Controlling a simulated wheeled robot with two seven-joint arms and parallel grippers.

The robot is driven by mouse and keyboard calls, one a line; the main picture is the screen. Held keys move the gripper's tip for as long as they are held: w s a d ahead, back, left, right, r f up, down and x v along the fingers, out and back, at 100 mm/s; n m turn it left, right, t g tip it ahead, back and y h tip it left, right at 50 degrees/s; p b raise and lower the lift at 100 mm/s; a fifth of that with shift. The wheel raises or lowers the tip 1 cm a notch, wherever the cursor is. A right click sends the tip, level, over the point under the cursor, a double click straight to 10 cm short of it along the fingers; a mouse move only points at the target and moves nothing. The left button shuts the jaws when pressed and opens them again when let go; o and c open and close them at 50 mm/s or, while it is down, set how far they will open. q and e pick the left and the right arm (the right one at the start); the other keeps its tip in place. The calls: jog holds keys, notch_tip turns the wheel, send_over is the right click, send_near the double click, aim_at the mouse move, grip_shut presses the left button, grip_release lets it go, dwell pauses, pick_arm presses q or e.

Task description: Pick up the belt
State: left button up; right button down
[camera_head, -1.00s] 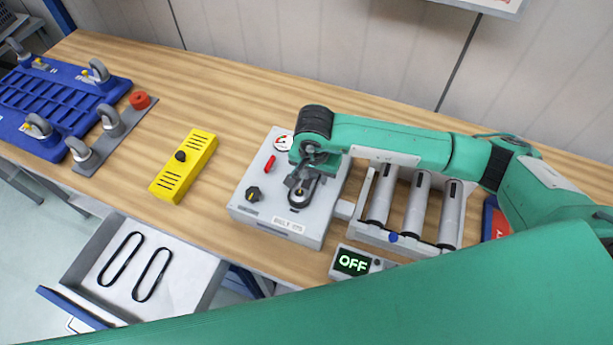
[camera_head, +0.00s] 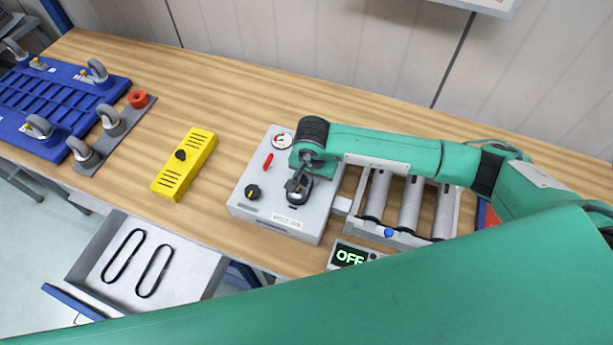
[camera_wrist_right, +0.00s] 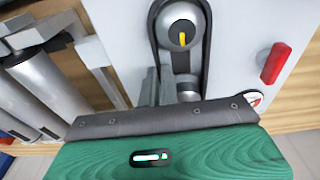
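A black belt (camera_wrist_right: 207,45) loops around a round pulley with a yellow mark (camera_wrist_right: 181,33) on the grey machine box (camera_head: 243,205). In the head view the belt shows as a small dark loop, partly covered by my right gripper (camera_head: 300,182). In the right wrist view, the fingers of my right gripper (camera_wrist_right: 162,86) are at the belt's left strand, below the pulley. Whether they pinch the strand cannot be told. Two more black belts, a left one (camera_head: 107,272) and a right one (camera_head: 142,287), lie in the open drawer. My left gripper is out of view.
A yellow block (camera_head: 195,158) stands left of the box. A roller unit (camera_head: 408,205) and a display reading OFF (camera_head: 347,258) are to its right. Bare wooden table lies behind the box.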

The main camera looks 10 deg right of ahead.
jog(key=shift+r, duration=0.15)
jog(key=shift+r, duration=0.25)
notch_tip(320, 180, up, 19)
jog(key=b, duration=0.7)
jog(key=shift+r, duration=0.1)
